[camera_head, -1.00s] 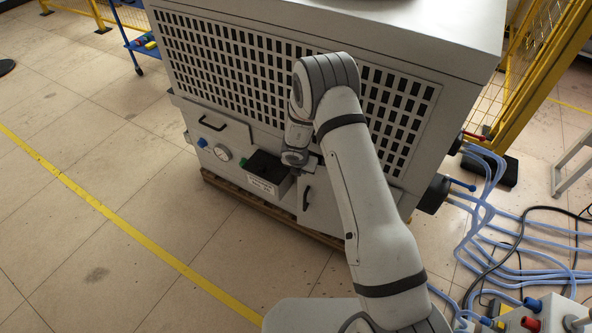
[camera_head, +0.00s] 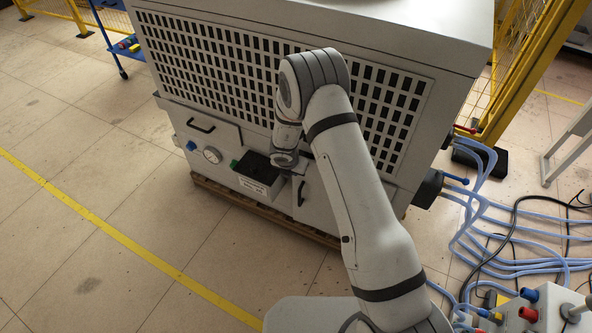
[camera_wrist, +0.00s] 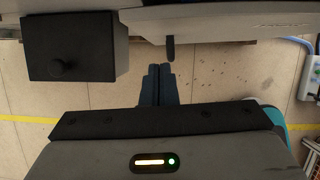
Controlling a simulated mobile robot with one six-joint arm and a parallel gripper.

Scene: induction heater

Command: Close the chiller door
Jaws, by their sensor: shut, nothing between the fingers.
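The chiller is a large pale grey cabinet (camera_head: 420,45) with a black-slotted grille across its front in the head view. Its low front has a left panel with a black handle (camera_head: 201,126) and a right panel with an upright black handle (camera_head: 301,193). A dark handle (camera_wrist: 170,48) shows in the wrist view. I cannot tell how far any door stands open. My gripper (camera_wrist: 157,86) is shut and empty, its fingertips just below that handle in the picture; contact is unclear. In the head view my arm hides the fingers and part of the right panel.
A black box (camera_head: 262,166) with a white label juts from the chiller front; it shows with a knob in the wrist view (camera_wrist: 70,50). Blue hoses (camera_head: 480,215) and cables lie at the right. Floor at the left is clear.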

